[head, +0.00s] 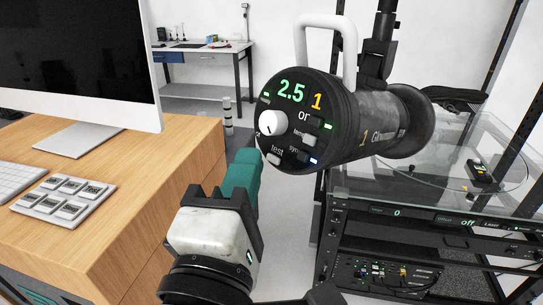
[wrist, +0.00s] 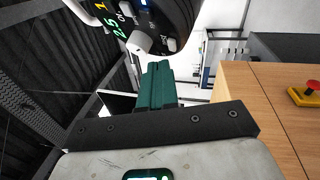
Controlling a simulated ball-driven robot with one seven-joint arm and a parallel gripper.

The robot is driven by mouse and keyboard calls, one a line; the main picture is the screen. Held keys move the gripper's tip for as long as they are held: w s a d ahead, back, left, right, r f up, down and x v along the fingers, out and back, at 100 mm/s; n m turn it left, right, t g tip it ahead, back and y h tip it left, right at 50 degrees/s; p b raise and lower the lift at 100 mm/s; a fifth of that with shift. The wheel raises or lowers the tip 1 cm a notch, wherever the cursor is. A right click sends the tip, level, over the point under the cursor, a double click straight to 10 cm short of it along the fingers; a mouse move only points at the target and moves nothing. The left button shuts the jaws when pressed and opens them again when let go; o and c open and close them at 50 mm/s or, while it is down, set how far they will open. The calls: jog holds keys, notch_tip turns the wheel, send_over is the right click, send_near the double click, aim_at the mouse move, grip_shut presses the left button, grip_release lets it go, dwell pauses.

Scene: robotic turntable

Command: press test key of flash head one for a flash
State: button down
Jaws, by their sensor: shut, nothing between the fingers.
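Flash head one (head: 345,125) is a black cylinder with a white handle and a yellow "1". Its control face shows a green "2.5" and a white knob (head: 272,122). The small pale test key (head: 273,159) sits at the face's lower left, under the word "test". In the wrist view the white knob (wrist: 139,43) and a pale key, probably test (wrist: 172,45), show at the top. My gripper (head: 246,158) has teal fingers, shut and empty. Their tips are just left of the test key in the head view; contact is not visible. In the wrist view, the fingers (wrist: 157,80) point at the face's lower edge.
A wooden desk (head: 150,190) with a monitor (head: 80,65), keyboard and key pad (head: 65,198) stands at the left. A red button on a yellow box (wrist: 306,92) shows in the wrist view. A glass-topped rack (head: 420,215) stands at the right, below the flash head.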

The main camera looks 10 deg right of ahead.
dwell(0.4)
jog(key=shift+w+d+f, duration=0.1)
jog(key=shift+w+d, duration=0.1)
jog(key=shift+d, duration=0.1)
jog(key=shift+w+d+f, duration=0.15)
jog(key=shift+w+d, duration=0.1)
jog(key=shift+d, duration=0.05)
dwell(0.8)
jog(key=shift+s+a+p, duration=0.1)
jog(key=shift+a+p, duration=0.05)
jog(key=shift+p, duration=0.15)
jog(key=shift+s+a+r, duration=0.25)
jog(key=shift+s+a, duration=0.1)
jog(key=shift+a, duration=0.1)
jog(key=shift+s+a+r+p, duration=0.1)
jog(key=shift+p, duration=0.2)
jog(key=s+a, duration=0.1)
jog(key=a+r+p, duration=0.1)
jog(key=s+a, duration=0.1)
jog(key=shift+s+a+r+p, duration=0.25)
jog(key=shift+s+a+p, duration=0.05)
jog(key=shift+s+p, duration=0.1)
dwell(0.4)
